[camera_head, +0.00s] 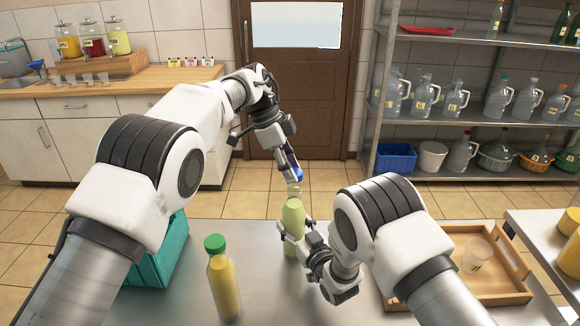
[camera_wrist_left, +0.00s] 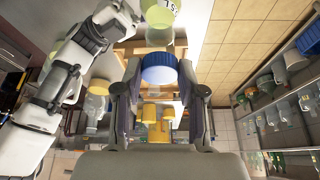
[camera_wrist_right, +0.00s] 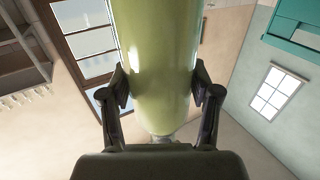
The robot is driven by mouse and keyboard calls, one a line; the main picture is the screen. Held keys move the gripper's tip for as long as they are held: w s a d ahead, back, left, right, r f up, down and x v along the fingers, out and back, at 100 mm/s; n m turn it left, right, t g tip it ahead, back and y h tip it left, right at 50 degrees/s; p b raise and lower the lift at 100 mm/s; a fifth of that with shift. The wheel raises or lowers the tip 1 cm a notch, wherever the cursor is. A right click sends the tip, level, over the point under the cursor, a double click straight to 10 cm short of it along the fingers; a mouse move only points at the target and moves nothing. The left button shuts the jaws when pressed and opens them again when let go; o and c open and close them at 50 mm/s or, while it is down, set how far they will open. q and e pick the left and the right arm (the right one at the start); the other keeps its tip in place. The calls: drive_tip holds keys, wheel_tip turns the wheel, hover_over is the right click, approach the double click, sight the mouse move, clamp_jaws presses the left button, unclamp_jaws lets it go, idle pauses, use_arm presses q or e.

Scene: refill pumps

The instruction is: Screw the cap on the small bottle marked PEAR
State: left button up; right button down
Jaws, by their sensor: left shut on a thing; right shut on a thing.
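A pale green bottle (camera_head: 293,215) stands upright near the middle of the steel table, its neck bare. My right gripper (camera_head: 295,232) is shut around its body; the right wrist view shows the bottle (camera_wrist_right: 160,70) between both fingers. My left gripper (camera_head: 295,172) is shut on a blue cap (camera_head: 298,175), just above the bottle's mouth. The cap (camera_wrist_left: 159,70) also shows between the fingertips in the left wrist view. A small gap seems to separate cap and neck. No name is readable on the held bottle. I cannot tell whether its base touches the table.
A yellow bottle with a green cap (camera_head: 223,280) stands at the front left. A teal crate (camera_head: 160,255) is behind it, partly hidden by my left arm. A wooden tray (camera_head: 515,290) with a clear cup (camera_head: 477,256) lies at right. Shelves of jugs (camera_head: 455,100) stand behind.

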use_arm(q)
drive_tip(key=shift+f, duration=0.9)
drive_tip(key=shift+f, duration=0.55)
drive_tip(key=o, duration=0.7)
drive_tip(key=shift+r, duration=0.1)
drive_tip(key=shift+r, duration=2.2)
drive_tip(key=o, duration=0.5)
drive_tip(key=shift+o, duration=0.2)
